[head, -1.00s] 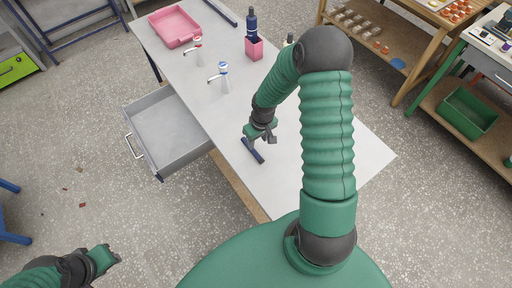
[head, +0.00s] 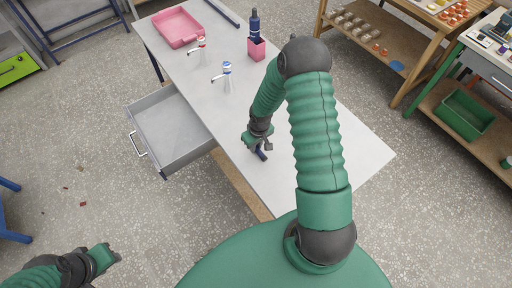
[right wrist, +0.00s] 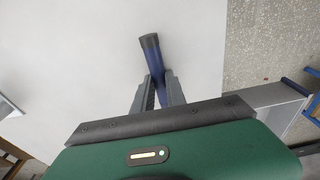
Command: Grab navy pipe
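The navy pipe (head: 263,155) is a short dark blue cylinder on the white tabletop. In the head view my right gripper (head: 257,147) is down over it and hides much of it. In the right wrist view the pipe (right wrist: 152,53) shows a dark end cap and runs back between the two fingers of my right gripper (right wrist: 160,82). The fingers flank it closely. I cannot tell whether they press on it. My left gripper (head: 108,256) is low at the left, over the floor and away from the table; its finger opening is unclear.
The white table (head: 330,148) holds a pink tray (head: 178,27), two small taps (head: 226,78), and a dark blue bottle (head: 254,24) by a pink holder (head: 256,50). An open grey drawer (head: 170,132) juts out left. The tabletop right of the gripper is largely clear.

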